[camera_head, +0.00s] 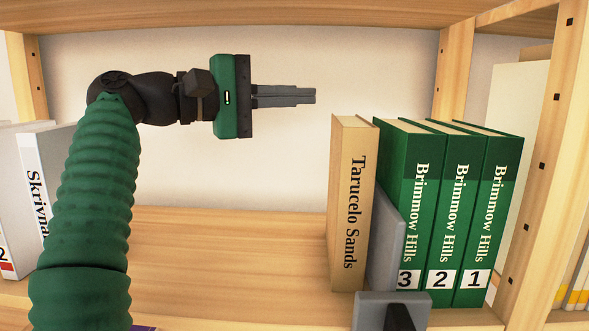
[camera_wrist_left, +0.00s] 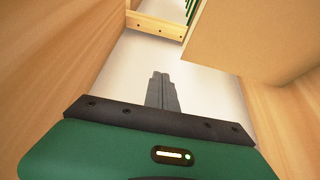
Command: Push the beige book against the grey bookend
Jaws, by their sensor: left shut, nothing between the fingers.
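A grey block with a black part (camera_head: 370,312) sits at the bookend's front. My left gripper (camera_head: 314,96) is shut and empty, pointing right, above and left of the beige book's top in the picture. In the left wrist view its fingers (camera_wrist_left: 162,90) are together, and a tan panel at upper right appears to be the beige book (camera_wrist_left: 250,40). My right gripper is not in view.
Several green "Brimmow Hills" books (camera_head: 462,210) stand right of the bookend, near the wooden upright (camera_head: 455,60). White books (camera_head: 35,170) stand at the far left. The shelf board (camera_head: 230,245) between my left arm and the beige book is bare.

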